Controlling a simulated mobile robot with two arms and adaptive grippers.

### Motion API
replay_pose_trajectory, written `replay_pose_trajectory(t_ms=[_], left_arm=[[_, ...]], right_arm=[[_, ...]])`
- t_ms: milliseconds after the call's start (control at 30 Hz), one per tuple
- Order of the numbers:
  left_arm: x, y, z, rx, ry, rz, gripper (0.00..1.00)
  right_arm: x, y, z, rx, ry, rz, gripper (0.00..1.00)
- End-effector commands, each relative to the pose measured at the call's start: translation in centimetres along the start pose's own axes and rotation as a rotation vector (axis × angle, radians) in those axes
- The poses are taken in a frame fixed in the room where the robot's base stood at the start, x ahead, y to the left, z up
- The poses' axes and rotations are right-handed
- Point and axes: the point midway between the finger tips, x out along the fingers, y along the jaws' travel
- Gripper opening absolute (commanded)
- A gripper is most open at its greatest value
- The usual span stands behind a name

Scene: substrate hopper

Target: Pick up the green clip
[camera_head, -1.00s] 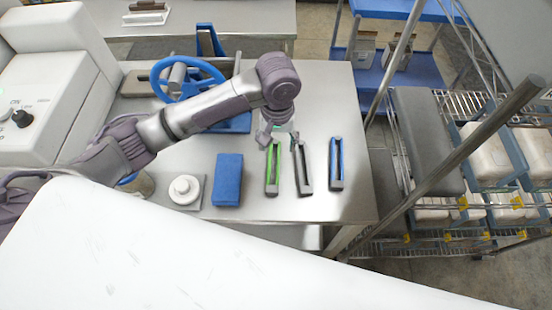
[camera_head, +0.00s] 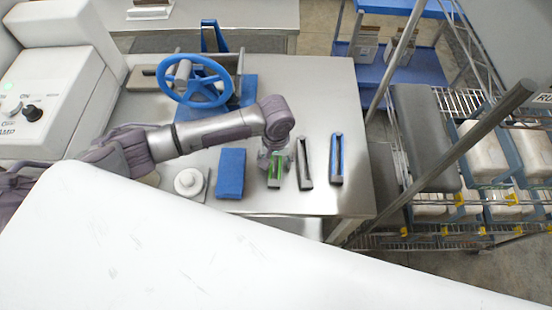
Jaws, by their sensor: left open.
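The green clip (camera_head: 275,182) lies on the steel table, lengthwise toward me, with its far part hidden under my gripper. My left gripper (camera_head: 274,167) is open and points down over the clip's upper part, with its fingers close around or just above it; I cannot tell whether they touch it. A grey-black clip (camera_head: 304,164) lies just to the right of the green one, and a blue clip (camera_head: 336,160) lies farther right. My right gripper is not in view.
A blue block (camera_head: 230,173) and a white round knob-like piece (camera_head: 188,182) lie left of the clips. A blue handwheel (camera_head: 195,80) stands behind my arm. A metal rack post (camera_head: 450,150) rises right of the table. The table (camera_head: 325,90) is clear behind the clips.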

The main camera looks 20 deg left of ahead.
Motion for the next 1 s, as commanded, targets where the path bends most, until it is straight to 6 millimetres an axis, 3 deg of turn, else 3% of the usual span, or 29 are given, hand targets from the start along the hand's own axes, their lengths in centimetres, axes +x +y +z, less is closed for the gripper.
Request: replay_pose_trajectory(t_ms=[100, 467, 767, 1000], left_arm=[[0.0, 0.0, 0.0, 0.000, 0.000, 0.000, 0.61], [-0.1, 0.0, 0.0, 0.000, 0.000, 0.000, 0.02], [-0.3, 0.0, -0.1, 0.000, 0.001, 0.001, 0.02], [-2.8, 0.1, -0.2, -0.001, 0.004, 0.003, 0.02]], right_arm=[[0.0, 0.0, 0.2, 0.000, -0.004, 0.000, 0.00], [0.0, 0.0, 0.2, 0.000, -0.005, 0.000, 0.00], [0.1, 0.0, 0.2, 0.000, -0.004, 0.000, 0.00], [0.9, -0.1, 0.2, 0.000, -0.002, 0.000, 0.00]])
